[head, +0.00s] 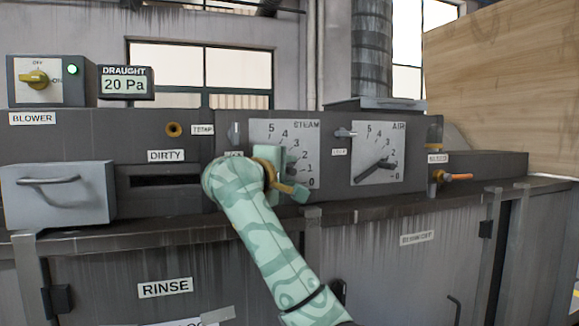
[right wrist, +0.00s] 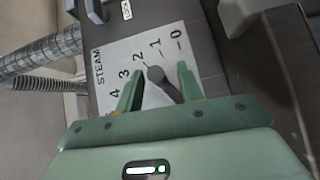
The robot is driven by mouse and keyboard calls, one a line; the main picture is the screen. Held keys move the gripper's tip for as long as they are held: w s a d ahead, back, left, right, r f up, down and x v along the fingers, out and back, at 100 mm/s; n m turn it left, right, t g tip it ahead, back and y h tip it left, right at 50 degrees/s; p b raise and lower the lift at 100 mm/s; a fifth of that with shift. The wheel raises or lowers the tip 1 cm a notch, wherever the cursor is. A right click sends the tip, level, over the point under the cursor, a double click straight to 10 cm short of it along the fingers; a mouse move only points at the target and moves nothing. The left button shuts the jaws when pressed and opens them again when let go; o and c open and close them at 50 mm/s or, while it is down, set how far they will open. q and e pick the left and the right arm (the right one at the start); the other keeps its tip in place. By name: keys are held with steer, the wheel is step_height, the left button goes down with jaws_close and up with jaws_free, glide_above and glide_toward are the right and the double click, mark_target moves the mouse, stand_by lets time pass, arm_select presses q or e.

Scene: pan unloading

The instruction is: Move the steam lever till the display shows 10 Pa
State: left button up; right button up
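The draught display (head: 125,83) reads 20 Pa in the head view. My right gripper (head: 283,172) is at this dial. In the right wrist view the dark steam lever (right wrist: 162,82) points near the 2 mark. The two green fingers of my right gripper (right wrist: 158,88) stand apart, one on each side of the lever, with gaps visible. The lever's lower end is hidden behind the gripper body. My left gripper is not in view.
The air dial (head: 372,135) with its own dark lever (head: 375,171) is right of the steam dial. A blower box (head: 50,90) with a yellow knob and lit green lamp stands at left. A grey drawer box (head: 58,197) juts out below it. An orange-handled valve (head: 455,177) sits far right.

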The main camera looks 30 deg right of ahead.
steer(key=shift+w+d, duration=0.3)
steer(key=shift+d, duration=0.1)
steer(key=shift+c, duration=0.4)
jaws_close()
steer(key=shift+f+m+y, duration=0.3)
steer(key=shift+f, duration=0.05)
steer(key=shift+d+f+m+g+y+b, duration=0.25)
steer(key=shift+f+m+g+y+b, duration=0.15)
steer(key=shift+f+m+y+b, duration=0.1)
steer(key=shift+o, duration=0.4)
jaws_free()
